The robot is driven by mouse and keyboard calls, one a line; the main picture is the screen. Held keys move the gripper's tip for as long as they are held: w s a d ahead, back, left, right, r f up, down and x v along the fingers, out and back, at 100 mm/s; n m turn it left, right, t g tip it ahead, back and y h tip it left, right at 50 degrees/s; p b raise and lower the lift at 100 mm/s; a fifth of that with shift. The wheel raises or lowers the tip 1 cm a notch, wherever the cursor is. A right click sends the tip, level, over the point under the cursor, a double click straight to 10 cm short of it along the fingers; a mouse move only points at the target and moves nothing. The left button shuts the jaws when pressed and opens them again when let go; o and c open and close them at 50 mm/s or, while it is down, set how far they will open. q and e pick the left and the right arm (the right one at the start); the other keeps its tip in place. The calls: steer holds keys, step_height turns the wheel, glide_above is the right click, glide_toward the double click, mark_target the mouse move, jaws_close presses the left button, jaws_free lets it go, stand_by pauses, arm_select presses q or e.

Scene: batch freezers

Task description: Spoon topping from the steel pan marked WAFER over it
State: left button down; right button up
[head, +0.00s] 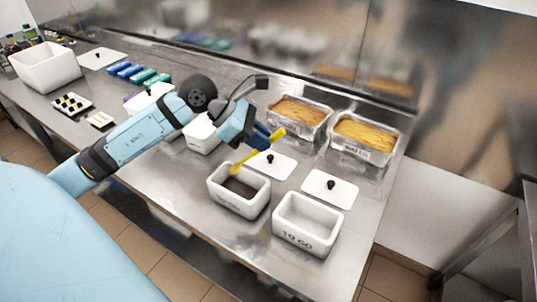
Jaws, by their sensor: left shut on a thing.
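My left gripper (262,139) is shut on a yellow spoon (247,160). The spoon slants down to the left, and its lower end is over the rim of a white tub (226,202) with dark contents; I cannot tell if it touches. Two steel pans with golden topping stand at the back right: the left pan (283,125) and the right pan (349,154). Both have front labels too blurred to read, so I cannot tell which is marked WAFER. My right gripper is not in view.
A second white tub (299,238), seemingly empty, stands to the right near the front edge. Two white lids with black knobs, one (279,167) and another (330,196), lie behind the tubs. A white bin (47,72) and blue and green items (140,74) are far left.

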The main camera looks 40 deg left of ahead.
arm_select(q)
steer(key=shift+s+a+f+h+b, duration=0.2)
steer(key=shift+a+h+b, duration=0.1)
steer(key=shift+b, duration=0.25)
steer(key=b, duration=0.2)
steer(key=s+a+t+h+b, duration=0.1)
steer(key=b, duration=0.1)
steer(key=shift+a+r+h+b, duration=0.15)
steer(key=shift+a+h+b, duration=0.1)
steer(key=shift+h+b, duration=0.05)
steer(key=b, duration=0.1)
steer(key=a+r+t+h+b, duration=0.1)
steer(key=b, duration=0.1)
steer(key=shift+s+a+h, duration=0.25)
steer(key=shift+s+h, duration=0.05)
steer(key=shift+s, duration=0.1)
steer(key=shift+s+a+r+t+b, duration=0.2)
steer(key=shift+r+t+b, duration=0.15)
steer(key=shift+b, duration=0.15)
steer(key=shift+r, duration=0.15)
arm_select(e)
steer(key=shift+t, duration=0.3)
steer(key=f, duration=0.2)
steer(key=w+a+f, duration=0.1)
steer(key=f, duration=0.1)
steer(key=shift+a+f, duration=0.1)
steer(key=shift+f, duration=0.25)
